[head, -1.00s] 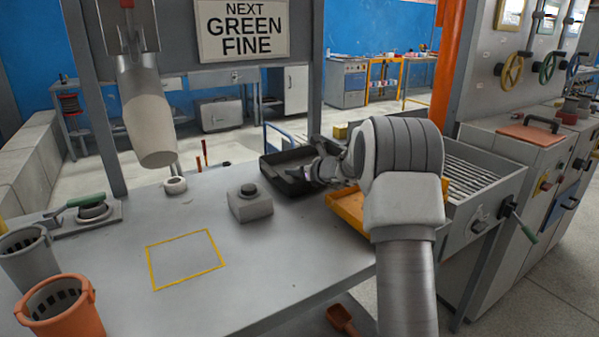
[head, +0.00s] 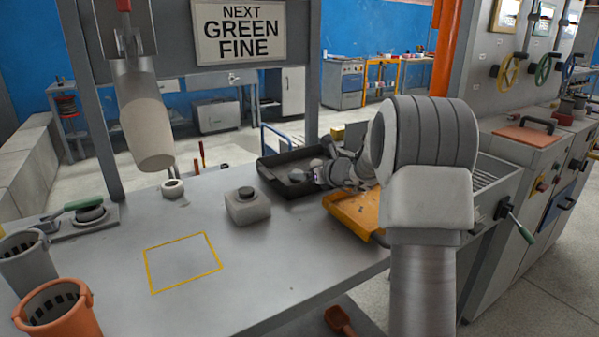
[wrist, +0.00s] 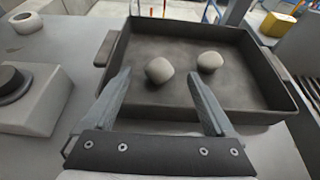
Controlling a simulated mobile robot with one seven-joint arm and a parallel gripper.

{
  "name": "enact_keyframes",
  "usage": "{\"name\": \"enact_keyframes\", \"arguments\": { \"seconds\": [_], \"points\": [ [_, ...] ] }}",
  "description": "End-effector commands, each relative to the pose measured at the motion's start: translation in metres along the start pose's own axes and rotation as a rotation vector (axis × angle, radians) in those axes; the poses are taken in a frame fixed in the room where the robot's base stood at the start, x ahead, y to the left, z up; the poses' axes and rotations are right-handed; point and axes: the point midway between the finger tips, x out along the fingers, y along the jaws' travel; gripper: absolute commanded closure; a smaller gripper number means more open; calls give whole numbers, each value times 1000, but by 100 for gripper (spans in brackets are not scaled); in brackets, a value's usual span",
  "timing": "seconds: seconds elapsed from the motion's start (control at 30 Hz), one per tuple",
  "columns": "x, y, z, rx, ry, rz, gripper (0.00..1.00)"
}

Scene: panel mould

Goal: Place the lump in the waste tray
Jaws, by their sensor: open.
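The dark, shallow tray (head: 268,176) stands at the far side of the table, and it fills the upper part of the wrist view (wrist: 262,112). Two pale, rounded lumps lie apart on its floor: the nearer-left lump (wrist: 159,71) and the right lump (wrist: 210,62). In the head view the lumps are small and partly hidden by my gripper (head: 314,176). In the wrist view my gripper (wrist: 159,80) is open and empty, its fingers reaching over the tray's near wall. The left lump shows just beyond the fingertips, between them; contact is not visible.
A grey block with a black knob (head: 248,207) stands left of the tray. An orange-yellow tray (head: 352,214) sits under my arm. A white ring (head: 173,188) and a hanging nozzle (head: 147,130) are at left. The yellow-outlined square (head: 184,262) is bare.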

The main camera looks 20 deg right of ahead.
Motion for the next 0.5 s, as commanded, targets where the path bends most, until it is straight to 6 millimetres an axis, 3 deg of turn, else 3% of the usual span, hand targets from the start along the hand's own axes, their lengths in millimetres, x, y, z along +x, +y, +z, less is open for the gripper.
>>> {"name": "enact_keyframes", "arguments": {
  "seconds": [0.2,0.5],
  "points": [
    [-41,-1,1,0,0,-2,10],
    [-59,0,0,0,0,0,10]
  ]
}}
